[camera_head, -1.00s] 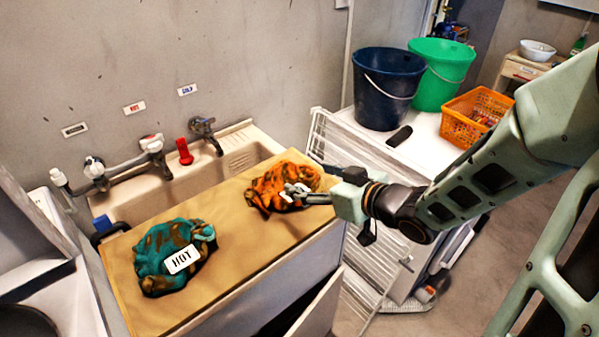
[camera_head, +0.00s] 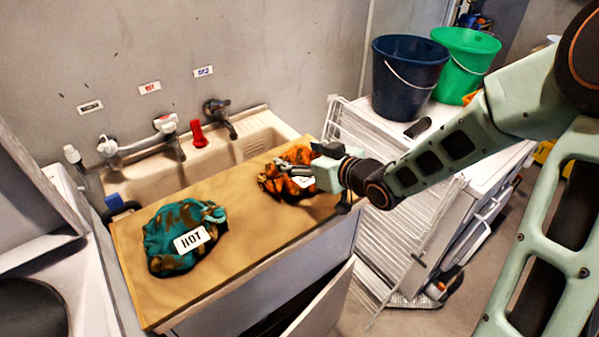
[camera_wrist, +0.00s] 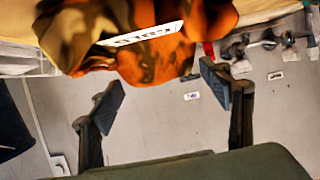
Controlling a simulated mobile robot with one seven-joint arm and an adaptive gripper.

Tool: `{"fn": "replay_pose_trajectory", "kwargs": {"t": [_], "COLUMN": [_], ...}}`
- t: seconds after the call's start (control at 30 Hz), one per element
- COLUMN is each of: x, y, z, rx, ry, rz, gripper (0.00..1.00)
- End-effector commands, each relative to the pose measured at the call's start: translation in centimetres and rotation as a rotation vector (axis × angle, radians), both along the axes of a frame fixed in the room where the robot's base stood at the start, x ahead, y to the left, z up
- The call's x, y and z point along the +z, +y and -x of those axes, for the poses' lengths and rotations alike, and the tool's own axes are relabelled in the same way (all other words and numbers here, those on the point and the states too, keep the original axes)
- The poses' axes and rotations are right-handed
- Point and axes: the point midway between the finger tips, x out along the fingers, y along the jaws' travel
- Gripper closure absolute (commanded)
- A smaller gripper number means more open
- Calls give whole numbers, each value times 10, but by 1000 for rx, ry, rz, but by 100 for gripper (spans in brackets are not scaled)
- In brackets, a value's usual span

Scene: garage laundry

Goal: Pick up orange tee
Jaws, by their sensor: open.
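The orange tee (camera_head: 270,182), crumpled and patterned with dark patches, lies on the right part of the wooden board. Its white label reads "COLD" in the wrist view, where the tee (camera_wrist: 75,35) fills the top. My gripper (camera_head: 288,168) reaches in from the right, with its fingers over the tee and partly hiding it. In the wrist view my gripper (camera_wrist: 163,95) has its two fingers spread apart, with nothing held between them. The tee lies just past the fingertips. Whether a finger touches the cloth is unclear.
A teal and brown cloth (camera_head: 165,240) labelled "HOT" lies on the left of the board (camera_head: 255,230). A sink with taps (camera_head: 215,110) is behind. A wire rack (camera_head: 390,235), a dark blue bucket (camera_head: 405,80) and a green bucket (camera_head: 465,65) stand at right.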

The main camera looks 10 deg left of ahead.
Motion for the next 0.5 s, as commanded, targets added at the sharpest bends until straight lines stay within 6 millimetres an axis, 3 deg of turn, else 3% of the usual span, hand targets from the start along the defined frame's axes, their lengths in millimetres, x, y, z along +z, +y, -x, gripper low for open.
{"fn": "replay_pose_trajectory", "kwargs": {"t": [0.3, 0.5], "x": [-3, -3], "y": [4, 4], "z": [-4, -4], "rx": [-1, -1], "ry": [1, 1], "rz": [0, 0], "gripper": [29, 51]}}
